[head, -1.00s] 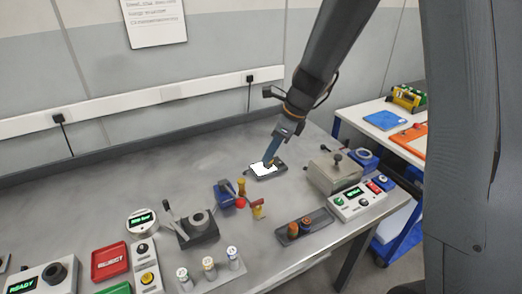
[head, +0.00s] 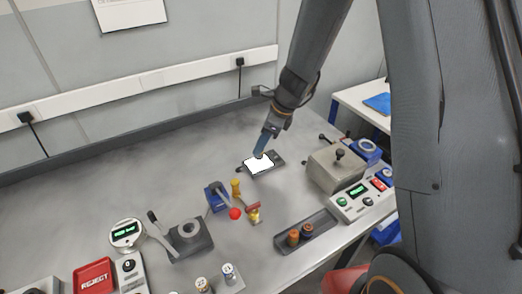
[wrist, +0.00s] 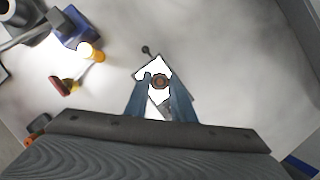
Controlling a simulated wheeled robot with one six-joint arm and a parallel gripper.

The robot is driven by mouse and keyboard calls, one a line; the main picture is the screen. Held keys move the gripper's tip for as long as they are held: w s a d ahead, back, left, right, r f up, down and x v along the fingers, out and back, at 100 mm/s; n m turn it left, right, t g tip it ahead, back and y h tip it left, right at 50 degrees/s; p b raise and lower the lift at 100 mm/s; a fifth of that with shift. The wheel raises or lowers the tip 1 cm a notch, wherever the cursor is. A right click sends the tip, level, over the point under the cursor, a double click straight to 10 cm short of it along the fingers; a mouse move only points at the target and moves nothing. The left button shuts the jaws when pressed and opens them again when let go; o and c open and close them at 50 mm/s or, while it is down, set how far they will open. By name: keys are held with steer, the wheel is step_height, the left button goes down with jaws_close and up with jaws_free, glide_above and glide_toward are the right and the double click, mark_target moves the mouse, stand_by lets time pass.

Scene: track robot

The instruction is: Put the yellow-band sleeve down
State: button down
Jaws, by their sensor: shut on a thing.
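My gripper (wrist: 160,87) is shut on a small round brownish piece, the sleeve (wrist: 159,82), seen end-on between the two blue fingertips in the wrist view. No yellow band can be made out on it. In the head view my gripper (head: 260,155) points down at a bright white pad (head: 257,165) on a dark flat fixture, and the sleeve cannot be made out there. The white pad (wrist: 153,67) lies directly behind the sleeve in the wrist view. Whether the sleeve touches the pad cannot be told.
A grey box with a knob (head: 336,168) stands right of the fixture. The table behind is clear.

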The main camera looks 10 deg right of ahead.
steer(key=shift+f, duration=1.5)
steer(key=shift+f, duration=0.1)
steer(key=c, duration=1.5)
jaws_free()
steer(key=shift+d+r, duration=0.1)
steer(key=shift+r, duration=0.25)
steer(key=v, duration=1.1)
steer(key=s+d+n+h, duration=0.1)
steer(key=s+d+n, duration=0.1)
steer(key=s+n, duration=0.4)
steer(key=s+d+n+h, duration=0.1)
steer(key=s+d+n, duration=0.1)
steer(key=s+n, duration=0.4)
steer(key=s+d+r+n+h, duration=0.1)
steer(key=s+d+n+h, duration=0.1)
steer(key=s+n, duration=0.4)
steer(key=shift+d+n+b, duration=0.15)
steer(key=shift+n+b, duration=0.05)
steer(key=shift+n, duration=0.9)
steer(key=shift+d+n+b, duration=0.15)
steer(key=shift+d+n, duration=0.05)
steer(key=shift+n, duration=0.9)
